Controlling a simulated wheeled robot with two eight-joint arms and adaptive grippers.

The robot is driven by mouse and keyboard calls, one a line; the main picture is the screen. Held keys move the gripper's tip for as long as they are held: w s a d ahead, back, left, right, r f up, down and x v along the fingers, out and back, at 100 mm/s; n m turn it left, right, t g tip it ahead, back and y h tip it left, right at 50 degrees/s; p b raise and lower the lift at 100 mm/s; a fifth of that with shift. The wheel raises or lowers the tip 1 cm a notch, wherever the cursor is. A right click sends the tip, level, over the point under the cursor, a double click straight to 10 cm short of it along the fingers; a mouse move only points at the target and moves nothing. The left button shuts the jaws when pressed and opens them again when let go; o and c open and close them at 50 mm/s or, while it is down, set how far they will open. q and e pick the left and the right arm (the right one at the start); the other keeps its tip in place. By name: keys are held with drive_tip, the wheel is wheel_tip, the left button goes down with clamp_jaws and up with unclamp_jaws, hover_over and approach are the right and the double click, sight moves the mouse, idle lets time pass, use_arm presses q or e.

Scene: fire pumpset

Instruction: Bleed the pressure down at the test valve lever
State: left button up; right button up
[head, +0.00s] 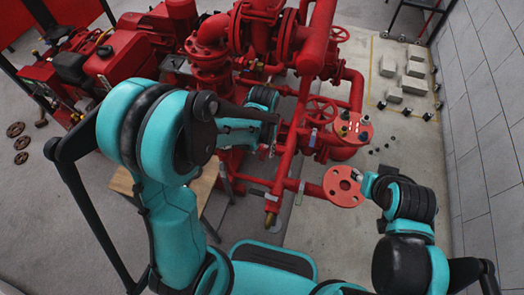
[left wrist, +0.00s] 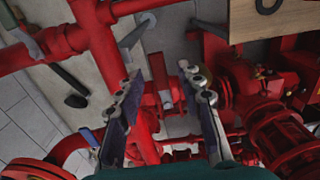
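My left gripper (head: 266,150) reaches in over the red pipework, partly hidden behind its own wrist. In the left wrist view its two fingers (left wrist: 160,75) are spread apart with nothing between them; a red pipe lies behind the gap. A small grey lever (left wrist: 137,33) stands by the red pipe beyond the fingertips, apart from them; I cannot tell for sure that it is the test valve lever. In the head view a brass fitting (head: 271,216) hangs from the lower pipe. My right gripper (head: 369,184) is near a red flange (head: 343,187), its fingers unclear.
A red engine (head: 110,62) stands at the left. A wooden board (head: 198,190) lies below my left arm. Grey blocks (head: 413,77) sit on the floor near the right wall.

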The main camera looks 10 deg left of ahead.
use_arm(q)
drive_tip(key=shift+s+f, duration=0.1)
drive_tip(key=shift+f, duration=0.15)
clamp_jaws()
drive_tip(key=shift+a+m, duration=0.4)
drive_tip(key=shift+m, duration=0.4)
unclamp_jaws()
